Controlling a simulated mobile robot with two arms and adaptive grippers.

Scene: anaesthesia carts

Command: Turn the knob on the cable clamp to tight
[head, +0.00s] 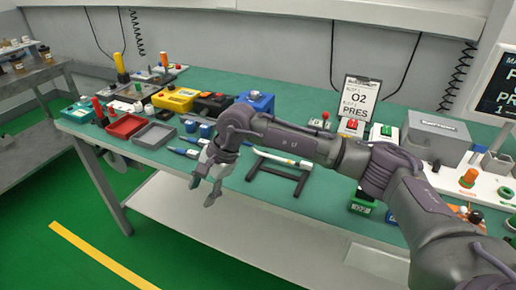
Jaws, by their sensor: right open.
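My right arm comes in from the right and reaches across the green-topped bench (268,186). My right gripper (205,189) hangs at the bench's front edge with its fingers apart and nothing between them. I cannot tell for sure which fixture is the cable clamp. Several knobbed fixtures are in view: a small one with a red knob (326,116) behind my arm, and an orange knob (468,178) on a white base at the right. My gripper is apart from both. My arm hides part of the bench middle. My left gripper is not in view.
A red tray (126,126) and a grey tray (154,136) are at the left. Yellow (175,98) and blue (258,101) boxes stand behind. A black frame (280,174) lies near the gripper. An O2 sign (358,99) stands at the back. Green floor is open in front.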

